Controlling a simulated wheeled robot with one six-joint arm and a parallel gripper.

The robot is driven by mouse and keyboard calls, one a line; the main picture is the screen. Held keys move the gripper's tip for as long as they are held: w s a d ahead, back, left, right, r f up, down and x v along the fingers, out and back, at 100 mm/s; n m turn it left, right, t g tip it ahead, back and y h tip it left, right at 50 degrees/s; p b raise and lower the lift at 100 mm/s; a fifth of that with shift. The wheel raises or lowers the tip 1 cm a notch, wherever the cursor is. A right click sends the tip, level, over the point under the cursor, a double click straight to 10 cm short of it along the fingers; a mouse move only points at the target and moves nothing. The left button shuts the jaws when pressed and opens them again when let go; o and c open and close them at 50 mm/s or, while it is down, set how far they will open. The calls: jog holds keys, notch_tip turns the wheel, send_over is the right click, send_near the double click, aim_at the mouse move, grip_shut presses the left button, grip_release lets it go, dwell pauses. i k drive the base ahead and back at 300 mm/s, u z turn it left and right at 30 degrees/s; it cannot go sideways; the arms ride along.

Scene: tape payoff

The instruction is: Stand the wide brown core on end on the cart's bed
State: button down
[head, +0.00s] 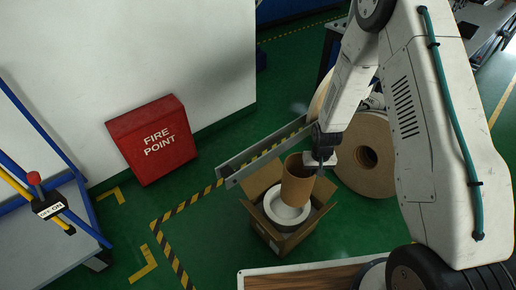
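The wide brown core (296,186) is a hollow tube, roughly upright with a slight tilt, over the open cardboard box (273,241). My gripper (318,168) is at its upper right rim and appears shut on its wall. The fingertips are partly hidden. The core's lower end is in front of a white ring-shaped roll (285,212) in the box; I cannot tell whether they touch. The cart (38,243) at the far left has a grey bed and blue frame rails, and its visible bed is bare.
A red fire point box (152,140) stands by the white wall. A metal rail (265,150) runs behind the cardboard box. Large brown rolls (362,160) stand behind my arm. A wood-topped surface (310,279) is at the bottom. Green floor lies open between box and cart.

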aim_at(60, 238)
jog(key=u, duration=0.55)
jog(key=k, duration=0.6)
jog(key=u, duration=1.1)
jog(key=i, duration=0.95)
jog(key=u, duration=0.45)
jog(key=i, duration=1.5)
jog(key=z, duration=0.35)
